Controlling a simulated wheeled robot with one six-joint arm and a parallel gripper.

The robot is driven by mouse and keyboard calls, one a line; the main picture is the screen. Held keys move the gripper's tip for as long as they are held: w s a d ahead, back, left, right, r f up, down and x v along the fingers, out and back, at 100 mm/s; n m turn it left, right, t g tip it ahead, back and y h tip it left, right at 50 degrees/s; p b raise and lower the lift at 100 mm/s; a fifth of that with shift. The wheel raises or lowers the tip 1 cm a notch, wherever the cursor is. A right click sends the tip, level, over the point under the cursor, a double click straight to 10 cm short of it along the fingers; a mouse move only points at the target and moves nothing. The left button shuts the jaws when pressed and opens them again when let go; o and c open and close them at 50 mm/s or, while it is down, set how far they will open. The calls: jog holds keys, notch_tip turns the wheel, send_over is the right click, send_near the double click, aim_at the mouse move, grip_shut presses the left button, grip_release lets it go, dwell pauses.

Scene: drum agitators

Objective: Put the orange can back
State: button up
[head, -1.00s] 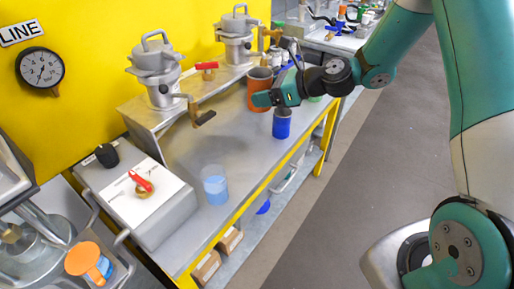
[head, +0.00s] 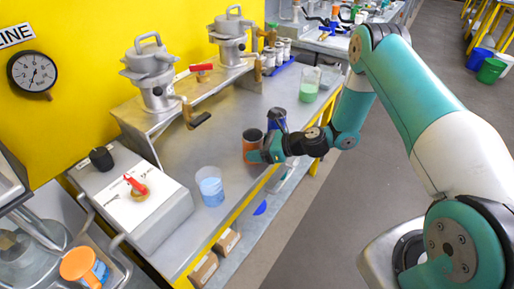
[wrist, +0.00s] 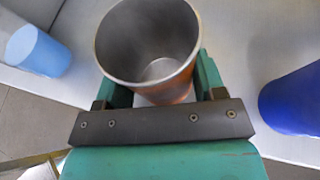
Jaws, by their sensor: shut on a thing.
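The orange can (head: 252,142) is an open, hollow metal cup with an orange outside. My gripper (head: 258,154) is shut around it over the near edge of the grey bench (head: 229,127). In the wrist view the can (wrist: 150,45) sits between the two green fingers of my gripper (wrist: 160,88), its open mouth facing the camera and its inside empty. It looks about upright. I cannot tell whether its base touches the bench.
A blue can (head: 277,118) stands just right of the orange can. A beaker of blue liquid (head: 210,187) stands to the left, near the edge. A beaker of green liquid (head: 309,86) is farther back. Agitator machines (head: 152,75) stand on a raised shelf behind.

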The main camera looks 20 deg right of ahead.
jog(key=shift+f, duration=0.2)
jog(key=o, duration=1)
jog(key=shift+o, duration=0.2)
jog(key=shift+r, duration=0.15)
